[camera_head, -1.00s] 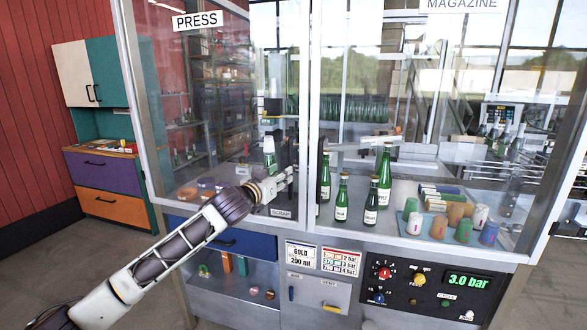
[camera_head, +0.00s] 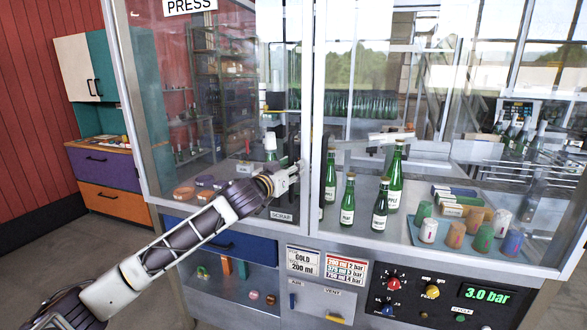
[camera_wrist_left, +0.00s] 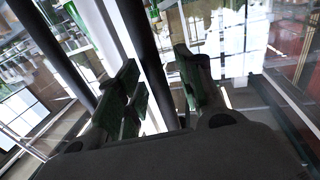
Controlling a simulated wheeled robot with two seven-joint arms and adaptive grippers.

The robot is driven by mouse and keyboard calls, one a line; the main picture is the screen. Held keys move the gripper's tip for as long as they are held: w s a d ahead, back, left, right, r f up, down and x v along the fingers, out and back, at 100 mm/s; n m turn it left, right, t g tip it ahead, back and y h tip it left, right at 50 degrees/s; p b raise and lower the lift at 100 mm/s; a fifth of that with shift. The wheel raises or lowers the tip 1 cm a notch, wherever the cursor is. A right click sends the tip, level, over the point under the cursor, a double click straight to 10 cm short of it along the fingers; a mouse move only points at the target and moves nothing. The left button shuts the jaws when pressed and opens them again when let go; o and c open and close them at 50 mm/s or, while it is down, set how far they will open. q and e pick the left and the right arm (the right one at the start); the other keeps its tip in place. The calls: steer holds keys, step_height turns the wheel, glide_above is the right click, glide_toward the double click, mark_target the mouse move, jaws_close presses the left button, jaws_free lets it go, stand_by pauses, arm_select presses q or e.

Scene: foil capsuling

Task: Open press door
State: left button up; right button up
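The press door (camera_head: 215,100) is the tall clear panel under the PRESS label (camera_head: 190,5) on the left of the cabinet. It looks shut against the middle post. A dark upright handle bar (camera_head: 293,145) stands near its right edge. My left gripper (camera_head: 294,178) is at this bar, in front of the glass. In the left wrist view, its two fingers (camera_wrist_left: 165,95) are apart, with a dark bar (camera_wrist_left: 150,60) running between them. I cannot tell whether they touch it. My right gripper is not in view.
Several green bottles (camera_head: 347,200) and a tray of coloured cups (camera_head: 455,255) stand behind the right-hand glass. A control panel (camera_head: 435,295) reading 3.0 bar and a blue drawer (camera_head: 228,243) are below. A drawer cabinet (camera_head: 105,180) stands at the far left.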

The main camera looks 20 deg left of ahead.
arm_select(q)
jaws_close()
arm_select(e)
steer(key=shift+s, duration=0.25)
arm_select(q)
steer(key=shift+s, duration=0.2)
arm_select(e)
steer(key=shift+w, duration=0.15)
